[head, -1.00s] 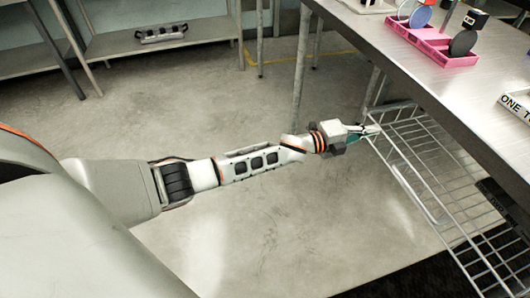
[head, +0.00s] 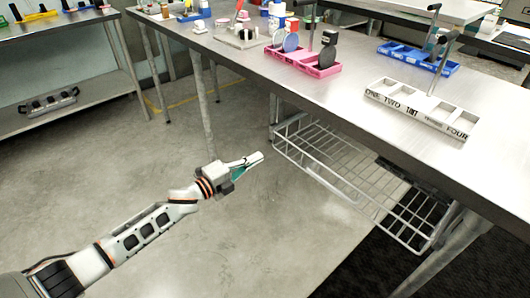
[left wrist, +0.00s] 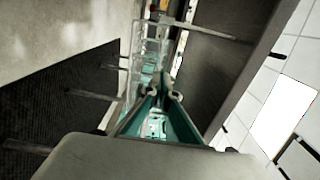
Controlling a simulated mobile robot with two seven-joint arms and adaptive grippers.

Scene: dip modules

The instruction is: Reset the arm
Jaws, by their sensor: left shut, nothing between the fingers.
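My left arm comes in from the lower left in the head view. Its gripper (head: 250,161) hangs over open floor, left of the wire basket and below the height of the table top. The gripper is shut and empty. In the left wrist view the teal fingers (left wrist: 164,97) meet at their tips with nothing between them. My right gripper is in neither view.
A steel table (head: 350,120) fills the right, with a wire basket (head: 350,180) under its edge. On it stand a pink tray (head: 320,69), a white labelled tray (head: 421,110) and a blue tray (head: 420,58). A shelf unit (head: 95,99) stands at left. The floor between is clear.

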